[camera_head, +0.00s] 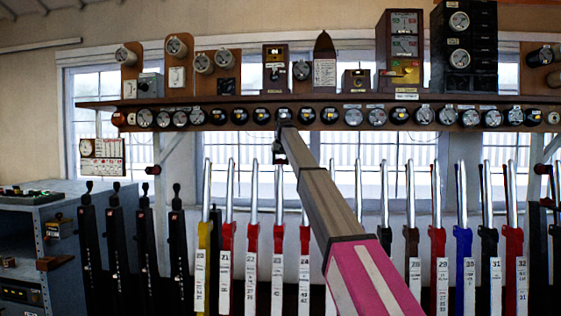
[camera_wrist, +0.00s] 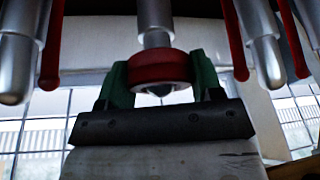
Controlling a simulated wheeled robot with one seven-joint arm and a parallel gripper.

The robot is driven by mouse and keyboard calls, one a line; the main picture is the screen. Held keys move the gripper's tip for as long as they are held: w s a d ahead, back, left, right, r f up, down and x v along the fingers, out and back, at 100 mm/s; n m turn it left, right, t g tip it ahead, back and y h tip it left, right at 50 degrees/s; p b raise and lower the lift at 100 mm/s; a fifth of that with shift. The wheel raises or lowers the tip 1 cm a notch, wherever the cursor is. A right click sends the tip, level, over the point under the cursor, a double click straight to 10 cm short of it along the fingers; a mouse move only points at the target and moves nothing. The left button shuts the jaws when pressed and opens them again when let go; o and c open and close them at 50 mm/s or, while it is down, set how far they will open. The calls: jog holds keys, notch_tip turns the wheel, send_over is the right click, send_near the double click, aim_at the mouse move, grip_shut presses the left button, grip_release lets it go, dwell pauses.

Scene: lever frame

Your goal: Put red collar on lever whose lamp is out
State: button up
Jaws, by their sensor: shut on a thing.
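The red collar (camera_wrist: 158,68) is in the wrist view, gripped between the green fingers of my gripper (camera_wrist: 158,78), which is shut on it. A silver lever handle (camera_wrist: 154,22) comes down from the top of that view to the collar. Its rounded tip shows in the collar's opening, so the collar appears to be around the lever's end. A row of round lamps or dials (camera_head: 261,115) lines the shelf front. I cannot tell which lamp is out.
Neighbouring levers stand close on both sides, including a red one (camera_head: 251,240) and a blue one (camera_head: 462,240). The wooden shelf (camera_head: 200,101) with instruments runs above them. A grey cabinet (camera_head: 40,225) stands at the left. My arm hides some levers.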

jog(key=shift+f, duration=0.5)
jog(key=o, duration=1.1)
jog(key=shift+s+r, duration=0.1)
jog(key=shift+r, duration=0.05)
jog(key=shift+v, duration=4.4)
jog(key=shift+r, duration=0.15)
